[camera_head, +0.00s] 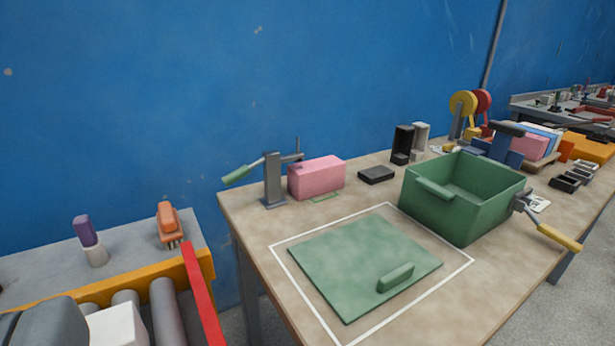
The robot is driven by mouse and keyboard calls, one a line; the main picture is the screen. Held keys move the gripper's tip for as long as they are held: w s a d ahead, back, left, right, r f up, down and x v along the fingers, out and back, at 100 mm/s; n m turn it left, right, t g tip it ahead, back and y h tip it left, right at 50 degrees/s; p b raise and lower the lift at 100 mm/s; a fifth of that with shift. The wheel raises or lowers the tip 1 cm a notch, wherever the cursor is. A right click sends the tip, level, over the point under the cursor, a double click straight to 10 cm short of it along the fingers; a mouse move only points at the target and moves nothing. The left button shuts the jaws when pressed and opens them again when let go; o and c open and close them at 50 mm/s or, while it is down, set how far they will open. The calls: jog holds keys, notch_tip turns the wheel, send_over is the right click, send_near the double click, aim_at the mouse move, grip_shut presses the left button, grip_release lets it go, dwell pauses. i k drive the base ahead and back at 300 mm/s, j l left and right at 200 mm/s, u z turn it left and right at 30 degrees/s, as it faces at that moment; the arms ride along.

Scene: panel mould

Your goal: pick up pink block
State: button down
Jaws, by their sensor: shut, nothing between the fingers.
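A pink block (316,178) sits on the workbench near its far left corner. It stands close beside a grey clamp post (272,180) with a green-handled lever, and a thin green outline shows on the bench at its front. I cannot tell whether the post touches the block. A second pink piece (528,146) lies among stacked items farther back at the right. My gripper does not show in this view.
A green lid (365,259) with a handle lies inside a white outline on the bench. A green bin (462,222) with a yellow-handled clamp stands to its right. A flat black block (376,175) is right of the pink block. A roller conveyor (167,310) is at lower left.

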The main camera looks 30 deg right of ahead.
aim_at(313, 178)
jog(key=i+l, duration=0.1)
jog(key=l, duration=0.55)
jog(key=i+l, duration=0.1)
jog(key=l, duration=0.55)
jog(key=i+l, duration=0.1)
jog(key=l, duration=0.55)
jog(key=i+l+u, duration=0.1)
jog(key=l, duration=0.55)
jog(key=i+l, duration=0.1)
jog(key=l, duration=0.55)
